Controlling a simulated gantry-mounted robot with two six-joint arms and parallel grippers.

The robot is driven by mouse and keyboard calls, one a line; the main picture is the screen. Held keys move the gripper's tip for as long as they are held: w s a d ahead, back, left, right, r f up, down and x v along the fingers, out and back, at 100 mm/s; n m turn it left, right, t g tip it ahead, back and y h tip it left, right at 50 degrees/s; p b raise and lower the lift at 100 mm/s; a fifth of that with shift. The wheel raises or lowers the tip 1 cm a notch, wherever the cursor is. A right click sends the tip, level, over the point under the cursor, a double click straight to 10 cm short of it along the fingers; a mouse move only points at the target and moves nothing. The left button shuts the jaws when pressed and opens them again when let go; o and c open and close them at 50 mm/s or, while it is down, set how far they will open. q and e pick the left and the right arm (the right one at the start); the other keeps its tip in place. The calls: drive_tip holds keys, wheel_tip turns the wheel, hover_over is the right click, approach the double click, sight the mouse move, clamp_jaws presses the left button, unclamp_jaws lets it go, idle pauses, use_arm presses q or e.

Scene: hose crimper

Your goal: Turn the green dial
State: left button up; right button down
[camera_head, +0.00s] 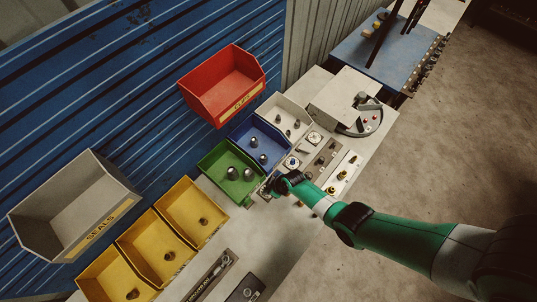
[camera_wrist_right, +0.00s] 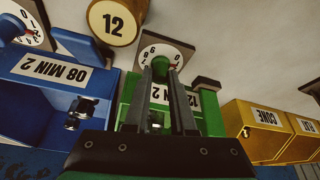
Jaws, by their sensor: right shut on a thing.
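The green dial (camera_wrist_right: 163,62) is a small green knob on a white numbered plate with a red pointer mark, in the right wrist view. My right gripper (camera_wrist_right: 162,75) has its two dark fingers closed around this knob, one on each side. In the head view my right gripper (camera_head: 270,187) reaches in from the right to the bench, in front of the green bin (camera_head: 212,163). The gripper hides the green dial there. The green bin also shows behind the fingers in the right wrist view (camera_wrist_right: 208,112). My left gripper is not in view.
A blue bin (camera_head: 242,133) stands beside the green one, with another dial (camera_head: 292,162) in front of it. Yellow bins (camera_head: 187,201) stand to the left. A red bin (camera_head: 205,92) is mounted higher up. Fittings (camera_head: 343,176) lie to the right of the gripper.

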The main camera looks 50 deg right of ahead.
drive_tip(key=m+h, duration=0.1)
drive_tip(key=m, duration=0.1)
drive_tip(key=shift+a+m, duration=0.1)
drive_tip(key=shift+m, duration=0.3)
drive_tip(key=shift+m+h, duration=0.6)
drive_tip(key=shift+m, duration=0.8)
drive_tip(key=c, duration=0.8)
unclamp_jaws()
drive_tip(key=shift+o, duration=0.2)
